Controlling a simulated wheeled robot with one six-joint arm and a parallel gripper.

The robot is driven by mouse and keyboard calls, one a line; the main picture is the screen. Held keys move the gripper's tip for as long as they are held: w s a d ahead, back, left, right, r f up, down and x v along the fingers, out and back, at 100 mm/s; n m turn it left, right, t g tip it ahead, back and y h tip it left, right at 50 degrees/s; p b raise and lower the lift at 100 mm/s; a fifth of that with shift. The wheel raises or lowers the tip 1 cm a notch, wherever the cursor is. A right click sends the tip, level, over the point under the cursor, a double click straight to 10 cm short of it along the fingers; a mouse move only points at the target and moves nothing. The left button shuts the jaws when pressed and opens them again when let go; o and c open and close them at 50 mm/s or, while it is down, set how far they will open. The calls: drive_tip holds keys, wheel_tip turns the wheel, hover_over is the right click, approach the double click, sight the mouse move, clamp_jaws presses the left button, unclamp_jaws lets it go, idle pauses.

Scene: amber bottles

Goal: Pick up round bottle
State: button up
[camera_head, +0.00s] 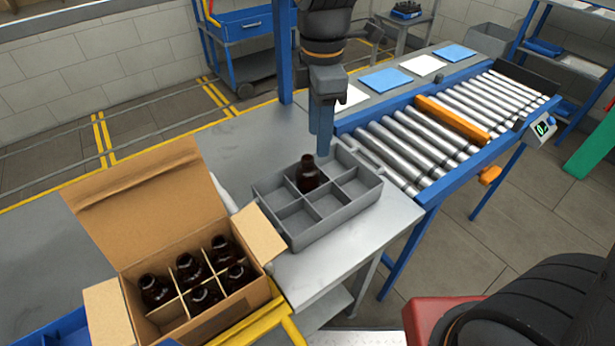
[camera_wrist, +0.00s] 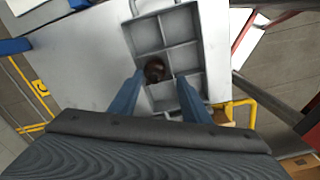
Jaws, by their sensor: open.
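A round amber bottle (camera_head: 308,174) stands upright in a compartment of the grey divided tray (camera_head: 290,238). The wrist view shows the same bottle (camera_wrist: 154,70) from above, in the tray (camera_wrist: 136,38). My gripper (camera_head: 321,140) points down above the tray, just behind and to the right of the bottle in the head view. In the wrist view its blue fingers (camera_wrist: 160,100) are spread apart, with the bottle beyond the tips towards the left finger. The gripper is open and empty. Several more amber bottles (camera_head: 190,268) stand in the divided cardboard box.
The cardboard box (camera_head: 205,322) with raised flaps stands left of the tray. A roller conveyor (camera_head: 400,150) lies to the right, with an orange bar (camera_head: 452,120) across it.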

sight(308, 158)
drive_tip(key=shift+s+a+r+n, duration=0.1)
drive_tip(key=shift+a+r+n, duration=0.15)
drive_tip(key=shift+a+n, duration=0.75)
drive_tip(key=shift+a+f, duration=0.1)
drive_tip(key=shift+f, duration=0.2)
drive_tip(key=shift+w+f+p, duration=0.2)
drive_tip(key=shift+f+p, duration=0.3)
drive_tip(key=shift+f, duration=1.3)
drive_tip(key=shift+w+f+p, duration=0.15)
drive_tip(key=shift+f+p, duration=0.35)
drive_tip(key=shift+f, duration=1.25)
clamp_jaws()
